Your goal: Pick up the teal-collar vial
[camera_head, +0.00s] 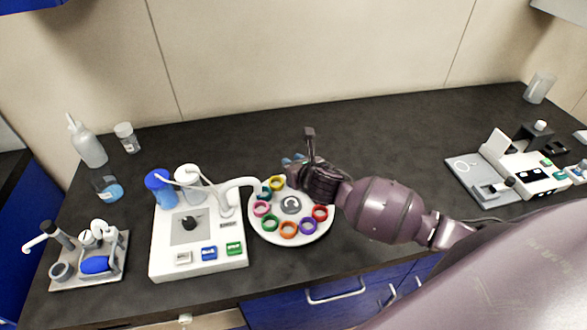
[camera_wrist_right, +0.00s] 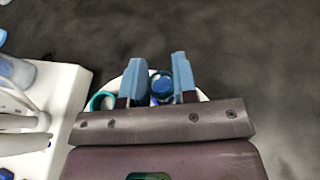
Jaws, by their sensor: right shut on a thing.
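A round white carousel (camera_head: 255,229) with a ring of coloured collars stands near the middle of the bench. A teal collar (camera_head: 266,190) shows at its upper left, and a teal ring also shows left of the fingers in the right wrist view (camera_wrist_right: 102,100). My right gripper (camera_head: 292,161) is over the carousel's back edge. My left gripper is not in view.
A white bioreactor station (camera_head: 164,258) with blue and white vessels stands close left of the carousel, its white arm reaching to the rim. A squeeze bottle (camera_head: 88,146) and jars stand back left. A second device (camera_head: 480,178) stands at right. The back middle bench is clear.

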